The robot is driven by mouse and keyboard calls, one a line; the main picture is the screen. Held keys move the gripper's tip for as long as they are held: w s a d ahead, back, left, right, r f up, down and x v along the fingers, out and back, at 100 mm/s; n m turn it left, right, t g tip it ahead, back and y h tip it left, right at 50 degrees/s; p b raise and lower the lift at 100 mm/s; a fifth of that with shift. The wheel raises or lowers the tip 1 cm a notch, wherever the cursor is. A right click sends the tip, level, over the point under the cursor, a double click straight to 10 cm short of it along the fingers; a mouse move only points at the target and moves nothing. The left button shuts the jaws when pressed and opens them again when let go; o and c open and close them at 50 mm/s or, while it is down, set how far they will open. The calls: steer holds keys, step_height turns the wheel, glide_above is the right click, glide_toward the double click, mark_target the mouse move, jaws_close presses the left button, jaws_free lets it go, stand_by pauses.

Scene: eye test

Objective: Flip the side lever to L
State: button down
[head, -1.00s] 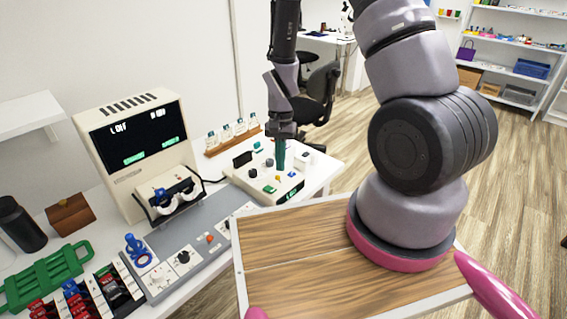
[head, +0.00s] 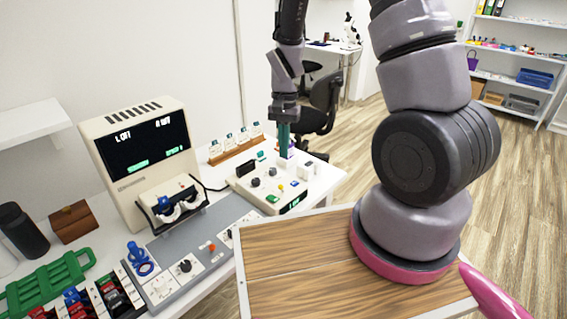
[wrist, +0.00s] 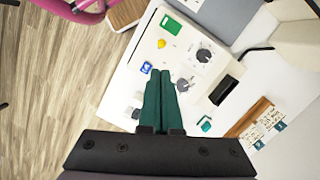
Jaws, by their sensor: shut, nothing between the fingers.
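The cream control box (head: 243,187) stands on the white table and carries knobs, buttons and small switches. It also shows in the wrist view (wrist: 140,88). I cannot tell for sure which part is the side lever. A small white block (head: 306,171) stands at the box's right end, and a blue piece (wrist: 146,67) shows beside my fingertips. My gripper (head: 284,155) points down above the far right part of the box. Its green fingers (wrist: 160,75) are together with nothing between them. They hide part of the box top; contact is unclear.
A cream monitor (head: 110,130) with a dark screen stands left of the box; its small text is hard to read. A wooden rack with cards (head: 237,148) lies behind the box. A grey panel with dials (head: 215,252) lies in front. Green tray (head: 45,285) at far left.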

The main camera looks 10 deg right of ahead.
steer(key=shift+w+d+r, duration=0.1)
steer(key=shift+w+r, duration=0.1)
steer(key=shift+r, duration=0.95)
steer(key=shift+w+d+r, duration=0.1)
steer(key=shift+w+r, duration=0.1)
steer(key=shift+r, duration=0.9)
steer(key=s+d+r+t+y, duration=0.1)
steer(key=d+r+t, duration=0.1)
steer(key=r, duration=0.7)
steer(key=s+d+r+t, duration=0.2)
steer(key=r, duration=0.7)
steer(key=s+d+r+n+t, duration=0.1)
steer(key=s+d+r+t, duration=0.3)
steer(key=s+r, duration=0.6)
steer(key=shift+s+r+n+t, duration=0.15)
steer(key=shift+r+n+t, duration=0.35)
steer(key=shift+r, duration=0.4)
